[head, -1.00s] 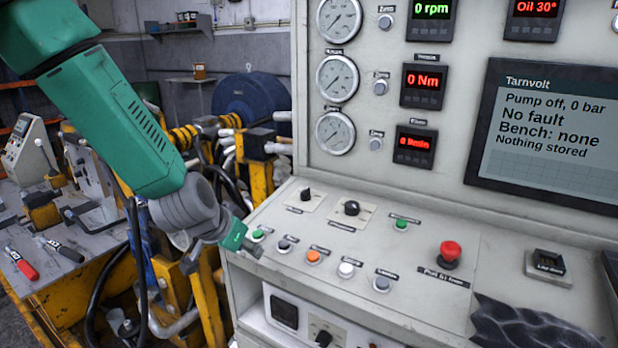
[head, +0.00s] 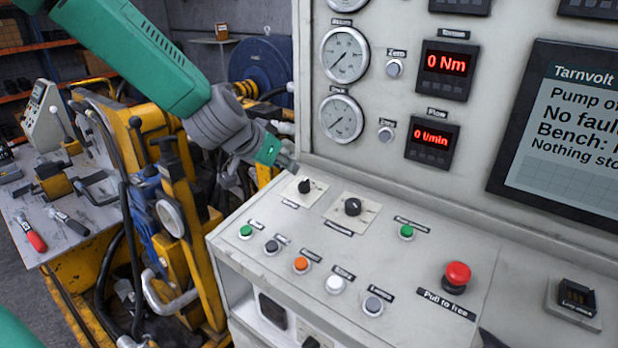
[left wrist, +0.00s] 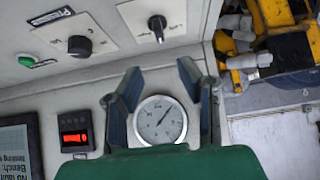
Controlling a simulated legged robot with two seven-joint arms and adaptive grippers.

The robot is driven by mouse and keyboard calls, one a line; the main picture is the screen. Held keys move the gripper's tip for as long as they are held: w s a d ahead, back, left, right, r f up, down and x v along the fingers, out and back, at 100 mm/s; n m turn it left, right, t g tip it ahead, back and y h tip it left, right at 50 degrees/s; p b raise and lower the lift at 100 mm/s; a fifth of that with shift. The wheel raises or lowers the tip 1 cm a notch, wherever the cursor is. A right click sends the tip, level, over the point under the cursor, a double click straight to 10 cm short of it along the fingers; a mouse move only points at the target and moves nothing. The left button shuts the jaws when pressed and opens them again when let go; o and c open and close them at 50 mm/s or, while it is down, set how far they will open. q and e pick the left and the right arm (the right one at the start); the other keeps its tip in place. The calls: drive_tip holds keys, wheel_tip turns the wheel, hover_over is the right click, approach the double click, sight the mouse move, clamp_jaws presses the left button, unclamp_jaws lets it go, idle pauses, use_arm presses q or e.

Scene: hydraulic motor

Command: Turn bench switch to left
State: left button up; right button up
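Two black rotary switches stand on the bench's sloped panel. The left switch (head: 305,186) sits on a small light plate with lettering; its label is too small to read, so I cannot be sure it is the bench switch. It also shows in the left wrist view (left wrist: 157,25), with a pale pointer mark. The other black knob (head: 352,206) is to its right and also shows in the left wrist view (left wrist: 80,46). My left gripper (head: 288,164) is just above and behind the left switch, apart from it. Its fingers (left wrist: 159,68) are spread and empty. My right gripper is not in view.
A row of coloured buttons (head: 301,264) lies in front of the switches. A red stop button (head: 457,275) stands to the right. Gauges (head: 343,54) and a screen (head: 570,130) are on the upright panel behind. Yellow machinery (head: 190,220) stands left of the bench.

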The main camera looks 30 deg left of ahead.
sight(305, 179)
use_arm(q)
drive_tip(key=x, duration=1.1)
drive_tip(key=shift+w+f, duration=0.1)
drive_tip(key=shift+w, duration=0.05)
clamp_jaws()
